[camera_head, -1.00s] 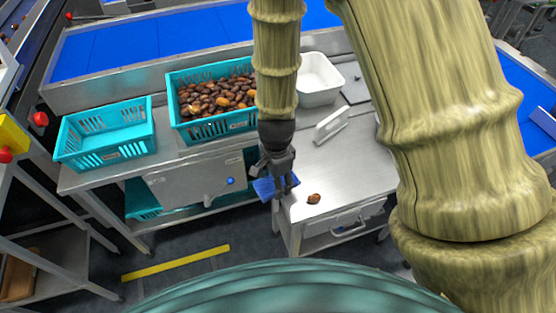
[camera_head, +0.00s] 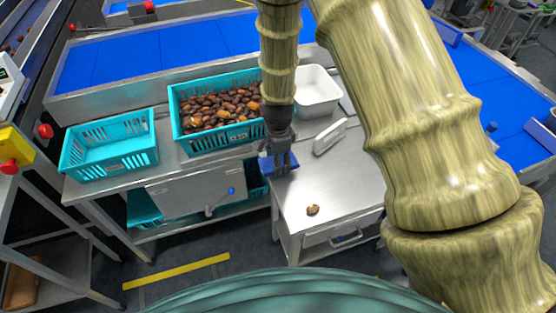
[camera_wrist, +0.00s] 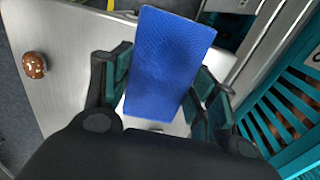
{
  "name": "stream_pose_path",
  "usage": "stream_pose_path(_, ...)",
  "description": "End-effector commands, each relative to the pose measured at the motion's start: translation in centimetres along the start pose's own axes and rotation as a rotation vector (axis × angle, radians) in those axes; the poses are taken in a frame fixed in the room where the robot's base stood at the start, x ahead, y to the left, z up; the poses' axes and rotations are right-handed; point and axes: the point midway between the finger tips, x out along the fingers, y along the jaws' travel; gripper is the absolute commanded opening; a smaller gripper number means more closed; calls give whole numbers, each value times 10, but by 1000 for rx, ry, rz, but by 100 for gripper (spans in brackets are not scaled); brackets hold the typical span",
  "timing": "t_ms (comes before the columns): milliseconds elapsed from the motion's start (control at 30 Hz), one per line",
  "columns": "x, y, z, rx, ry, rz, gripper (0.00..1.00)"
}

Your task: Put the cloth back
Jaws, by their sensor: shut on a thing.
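The blue cloth (camera_wrist: 170,60) is a flat, textured rectangle between my gripper's fingers in the wrist view. My gripper (camera_wrist: 160,95) is shut on it. In the head view the cloth (camera_head: 266,164) shows at the fingertips of my gripper (camera_head: 280,165), over the left edge of the steel table (camera_head: 345,185). The fingers hide part of the cloth. I cannot tell whether the cloth touches the table.
One date (camera_head: 313,210) lies on the table near its front edge. A white handled tool (camera_head: 330,137) and a white tub (camera_head: 318,92) are behind. A date-filled turquoise crate (camera_head: 180,135) and an empty one (camera_head: 70,160) stand left. The table's middle is clear.

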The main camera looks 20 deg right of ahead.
Motion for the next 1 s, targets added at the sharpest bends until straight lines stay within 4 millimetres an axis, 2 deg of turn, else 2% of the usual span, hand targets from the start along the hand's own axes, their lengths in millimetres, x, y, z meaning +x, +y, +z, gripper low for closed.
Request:
stream_pose_path(100, 0, -14, -5, 0, -1, 1, 28)
stream_pose_path(200, 2, -19, -7, -1, 0, 0, 28)
stream_pose_path(433, 11, -19, -7, -2, -1, 3, 28)
stream_pose_path(700, 34, -19, -7, 0, -1, 2, 28)
stream_pose_path(1000, 38, -19, -7, -1, 0, 0, 28)
